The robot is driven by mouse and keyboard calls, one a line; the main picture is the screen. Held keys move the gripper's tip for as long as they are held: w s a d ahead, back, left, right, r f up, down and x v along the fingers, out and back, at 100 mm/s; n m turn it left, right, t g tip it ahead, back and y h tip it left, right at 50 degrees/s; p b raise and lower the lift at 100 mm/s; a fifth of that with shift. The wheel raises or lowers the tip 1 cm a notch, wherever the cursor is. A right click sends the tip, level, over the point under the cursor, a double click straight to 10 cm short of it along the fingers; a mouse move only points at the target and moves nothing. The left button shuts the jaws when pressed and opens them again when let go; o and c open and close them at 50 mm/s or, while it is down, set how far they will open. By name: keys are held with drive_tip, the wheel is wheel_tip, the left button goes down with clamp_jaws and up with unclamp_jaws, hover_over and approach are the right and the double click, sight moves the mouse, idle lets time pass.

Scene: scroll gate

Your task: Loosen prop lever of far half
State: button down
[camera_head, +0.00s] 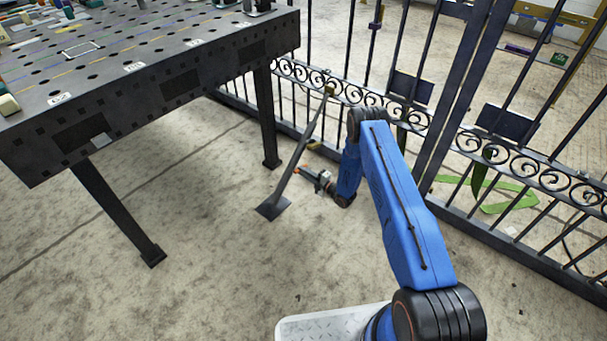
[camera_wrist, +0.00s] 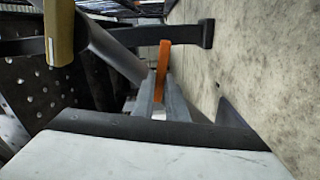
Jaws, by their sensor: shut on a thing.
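The prop (camera_head: 290,170) is a dark slanted bar between the gate's scroll band and a foot plate (camera_head: 271,208) on the floor. Its tube also shows in the wrist view (camera_wrist: 112,52). My gripper (camera_head: 309,172) is low beside the prop's right side. In the wrist view my gripper (camera_wrist: 160,98) has its grey fingers shut on an upright orange lever (camera_wrist: 163,68), which stands in front of the tube. A yellow block-like piece (camera_wrist: 60,32) is close at upper left. Where the lever joins the prop is hidden.
A dark perforated table (camera_head: 150,85) stands at left; its near-gate leg (camera_head: 265,120) is close to the prop. The scroll gate (camera_head: 300,72) runs behind my arm. Green strips (camera_head: 515,195) lie beyond the gate. The concrete floor at lower left is clear.

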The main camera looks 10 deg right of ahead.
drive_tip(key=shift+s, duration=0.1)
idle(0.5)
drive_tip(key=c, duration=1.8)
unclamp_jaws()
drive_tip(key=shift+o, duration=0.2)
drive_tip(key=shift+d, duration=0.1)
drive_tip(key=v, duration=1.7)
drive_tip(key=shift+s, duration=0.15)
drive_tip(key=shift+d, duration=0.1)
